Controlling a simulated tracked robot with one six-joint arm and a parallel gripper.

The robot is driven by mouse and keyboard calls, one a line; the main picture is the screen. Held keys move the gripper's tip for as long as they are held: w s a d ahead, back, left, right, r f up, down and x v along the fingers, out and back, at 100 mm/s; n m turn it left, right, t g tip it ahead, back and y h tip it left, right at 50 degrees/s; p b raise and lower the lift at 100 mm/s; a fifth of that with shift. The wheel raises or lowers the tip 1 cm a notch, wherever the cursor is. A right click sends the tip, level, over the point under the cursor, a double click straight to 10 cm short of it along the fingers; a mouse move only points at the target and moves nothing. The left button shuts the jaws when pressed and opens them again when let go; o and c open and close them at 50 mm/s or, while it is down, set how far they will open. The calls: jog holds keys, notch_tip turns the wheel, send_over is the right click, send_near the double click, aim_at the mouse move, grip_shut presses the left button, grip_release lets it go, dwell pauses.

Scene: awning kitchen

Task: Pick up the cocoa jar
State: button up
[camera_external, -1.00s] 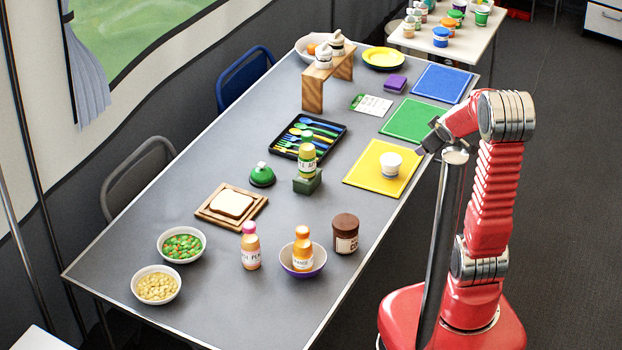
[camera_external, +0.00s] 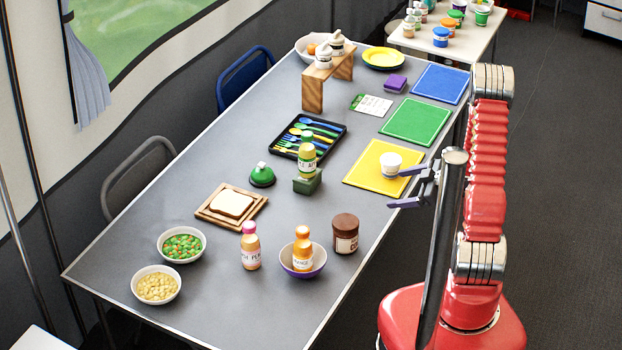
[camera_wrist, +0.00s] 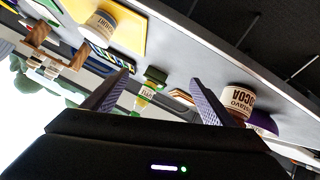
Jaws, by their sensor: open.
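The cocoa jar (camera_external: 345,234) is brown with a dark lid and a pale label, standing upright near the table's right edge. In the wrist view the cocoa jar (camera_wrist: 236,101) appears upside down, beyond the right finger and partly behind it. My gripper (camera_external: 404,187) is open and empty, near the table's right edge by the yellow mat, up and to the right of the jar in the outside view. Its two fingers show in the wrist view (camera_wrist: 156,98), spread apart with nothing between them in their grasp.
An orange-capped bottle stands in a purple bowl (camera_external: 316,268) just left of the jar. A white tub (camera_external: 391,163) stands on the yellow mat (camera_external: 364,177) near my gripper. A bottle on a green block (camera_external: 307,184) is further left. The table between mat and jar is clear.

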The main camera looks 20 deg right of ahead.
jog(key=s+a+f+y, duration=0.1)
jog(key=s+a+y, duration=0.2)
jog(key=s, duration=0.3)
jog(key=s+a+f+g+y, duration=0.1)
jog(key=s+a+y, duration=0.3)
jog(key=s+y, duration=0.2)
jog(key=shift+s+a+f+n+y, duration=0.15)
jog(key=shift+s+f+n+y, duration=0.15)
jog(key=shift+s+f+n, duration=0.1)
jog(key=shift+a, duration=0.1)
send_near(346, 226)
jog(key=shift+w+a+f, duration=0.25)
jog(key=shift+w+a, duration=0.35)
jog(key=shift+w, duration=0.1)
jog(key=shift+w+a+f, duration=0.2)
jog(key=shift+w+a, duration=0.35)
jog(key=shift+w, duration=0.15)
jog(key=shift+w+a+f, duration=0.25)
jog(key=shift+w+a, duration=0.35)
jog(key=shift+w, duration=0.1)
jog(key=shift+x, duration=2.6)
jog(key=shift+s+f, duration=0.1)
jog(key=shift+s, duration=0.05)
